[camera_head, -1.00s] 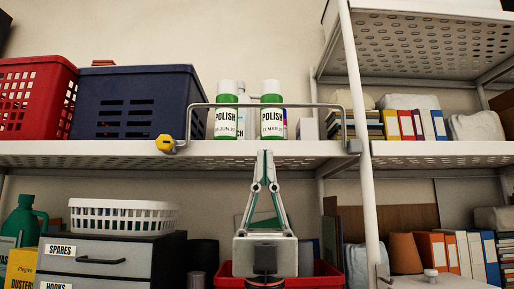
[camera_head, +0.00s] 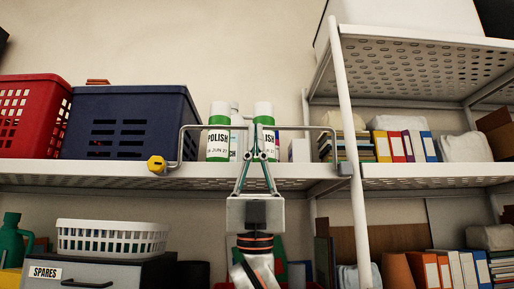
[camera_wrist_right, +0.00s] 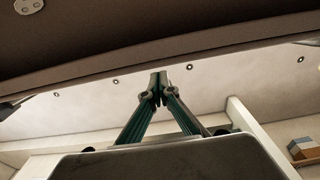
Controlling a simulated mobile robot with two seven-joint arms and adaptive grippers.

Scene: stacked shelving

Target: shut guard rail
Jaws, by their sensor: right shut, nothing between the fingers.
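The guard rail (camera_head: 310,128) is a thin grey metal bar, raised above the front edge of the middle shelf (camera_head: 220,172). Its left end is by a yellow knob (camera_head: 157,165), its right end at a grey bracket (camera_head: 345,169). Contact cannot be told. My left gripper is not in view.
A blue crate (camera_head: 130,120) and a red basket (camera_head: 30,115) stand left on the shelf. A white post (camera_head: 348,140) rises right of the rail. Books (camera_head: 400,146) stand beyond it. A white basket (camera_head: 112,238) is below on a drawer unit.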

